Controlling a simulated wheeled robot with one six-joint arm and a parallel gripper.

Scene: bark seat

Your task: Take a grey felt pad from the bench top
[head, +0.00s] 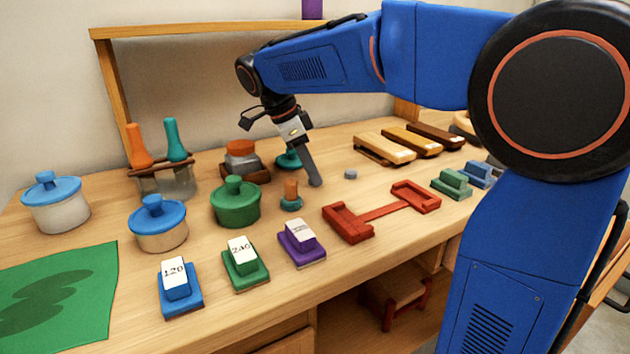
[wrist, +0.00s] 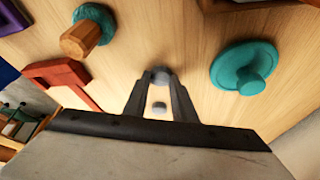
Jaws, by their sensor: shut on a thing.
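My gripper (head: 313,182) points down at the bench top (head: 385,212), between the teal-based wooden knob and a teal lidded thing at the back. In the wrist view its two grey fingers (wrist: 160,82) close on a small round grey felt pad (wrist: 160,74) at their tips. The held pad is hidden in the head view. A second grey felt pad (head: 351,174) lies on the bench just right of the fingertips. It also shows between the fingers in the wrist view (wrist: 159,107). I cannot tell whether the held pad touches the wood.
The teal-based wooden knob (head: 291,194) stands close in front of my gripper. A teal knobbed thing (head: 288,158) is close behind. A red clamp-like frame (head: 347,224) lies front right. A green pot (head: 236,202) stands left, wooden brushes (head: 384,148) back right.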

